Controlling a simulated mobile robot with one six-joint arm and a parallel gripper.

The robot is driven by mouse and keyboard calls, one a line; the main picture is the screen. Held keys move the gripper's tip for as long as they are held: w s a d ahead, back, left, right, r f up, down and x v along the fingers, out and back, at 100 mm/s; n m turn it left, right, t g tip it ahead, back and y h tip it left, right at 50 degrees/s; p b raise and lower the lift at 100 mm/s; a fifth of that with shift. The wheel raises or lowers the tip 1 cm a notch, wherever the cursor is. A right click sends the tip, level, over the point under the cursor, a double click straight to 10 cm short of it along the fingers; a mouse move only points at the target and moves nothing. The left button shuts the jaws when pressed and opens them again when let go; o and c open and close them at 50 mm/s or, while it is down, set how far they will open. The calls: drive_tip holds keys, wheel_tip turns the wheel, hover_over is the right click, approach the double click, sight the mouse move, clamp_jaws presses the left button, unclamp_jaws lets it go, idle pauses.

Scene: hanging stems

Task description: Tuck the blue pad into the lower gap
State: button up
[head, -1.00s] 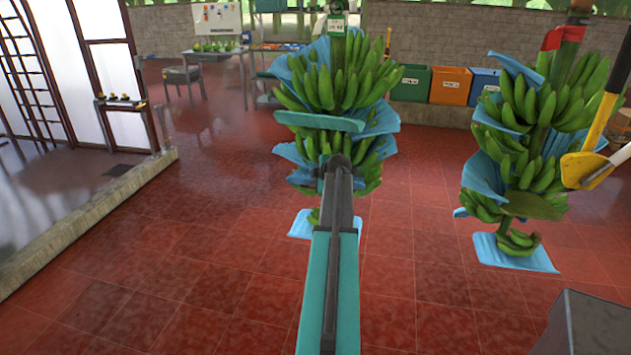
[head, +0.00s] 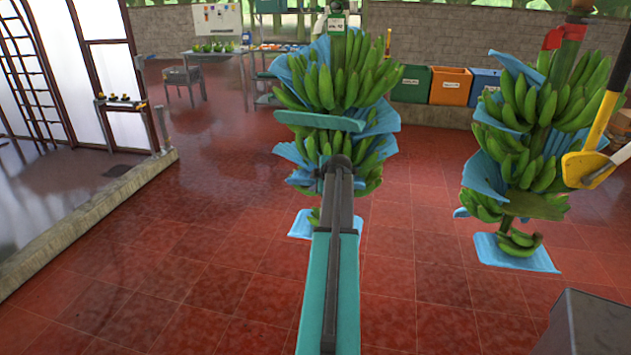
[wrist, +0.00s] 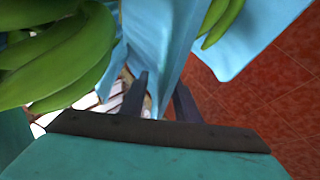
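The banana stem (head: 335,90) in front of me hangs with blue pads between its hands of green bananas. Blue material (head: 300,178) also shows in the lower gap, partly behind my arm. In the wrist view, a folded blue pad (wrist: 160,50) hangs down to a narrow end between the fingers of my gripper (wrist: 160,95). The fingers are apart, with background showing beside the blue; I see no firm grip. Green bananas (wrist: 60,55) are close on the left. In the head view my arm hides the fingertips.
Blue sheets lie on the red tiled floor below both stems. Bins (head: 450,85) and a table (head: 215,55) stand behind. The floor at left is clear.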

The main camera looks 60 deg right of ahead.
drive_tip(key=b+v, duration=0.2)
drive_tip(key=v, duration=1.2)
drive_tip(key=shift+b, duration=0.4)
